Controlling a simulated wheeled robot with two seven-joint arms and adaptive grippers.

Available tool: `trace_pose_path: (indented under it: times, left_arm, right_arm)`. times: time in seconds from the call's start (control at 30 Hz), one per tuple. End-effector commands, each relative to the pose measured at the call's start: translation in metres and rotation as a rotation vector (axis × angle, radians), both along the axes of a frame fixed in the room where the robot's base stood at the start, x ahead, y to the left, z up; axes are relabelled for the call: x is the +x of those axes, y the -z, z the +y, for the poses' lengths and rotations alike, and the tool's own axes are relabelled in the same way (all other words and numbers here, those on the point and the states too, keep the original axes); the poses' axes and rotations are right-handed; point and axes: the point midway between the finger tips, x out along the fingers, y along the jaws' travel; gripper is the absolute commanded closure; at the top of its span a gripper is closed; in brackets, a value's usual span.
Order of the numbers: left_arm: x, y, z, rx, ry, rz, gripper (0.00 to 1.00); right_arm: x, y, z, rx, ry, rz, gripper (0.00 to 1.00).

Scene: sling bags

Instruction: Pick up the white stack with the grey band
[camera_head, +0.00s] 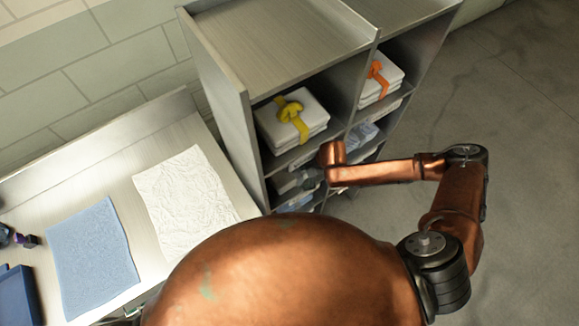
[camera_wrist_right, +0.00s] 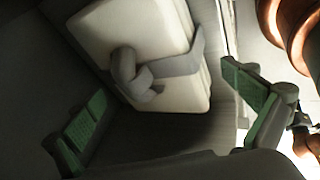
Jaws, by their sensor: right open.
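The white stack with the grey band (camera_wrist_right: 165,32) shows at the top middle of the right wrist view. The grey band is knotted on its near face. It lies in a dark compartment of the shelf. My right gripper (camera_wrist_right: 165,112) is open, its two green-padded fingers wide apart. The stack is ahead of and between the fingers, and I see no contact. In the head view my right arm (camera_head: 380,172) reaches to the shelf's lower compartments, and its gripper is mostly hidden there. My left gripper is not in view.
The metal shelf unit (camera_head: 285,35) holds a white stack with a yellow band (camera_head: 310,112) and one with an orange band (camera_head: 393,72) in its upper compartments. A white cloth (camera_head: 185,205) and a blue cloth (camera_head: 92,260) lie on the counter at left. Shelf walls enclose the gripper closely.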

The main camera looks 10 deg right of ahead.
Motion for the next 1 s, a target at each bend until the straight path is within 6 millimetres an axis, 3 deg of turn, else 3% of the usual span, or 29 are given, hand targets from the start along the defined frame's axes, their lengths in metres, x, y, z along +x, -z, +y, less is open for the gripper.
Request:
trace_pose_path:
  times: [0.33, 1.0]
  left_arm:
    - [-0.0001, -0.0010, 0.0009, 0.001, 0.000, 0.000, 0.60]
    - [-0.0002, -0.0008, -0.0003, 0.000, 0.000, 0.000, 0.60]
  right_arm:
    - [0.0031, 0.0059, 0.0023, 0.000, 0.000, -0.002, 0.01]
    - [0.0007, 0.0079, 0.0022, -0.001, 0.000, 0.004, 0.47]
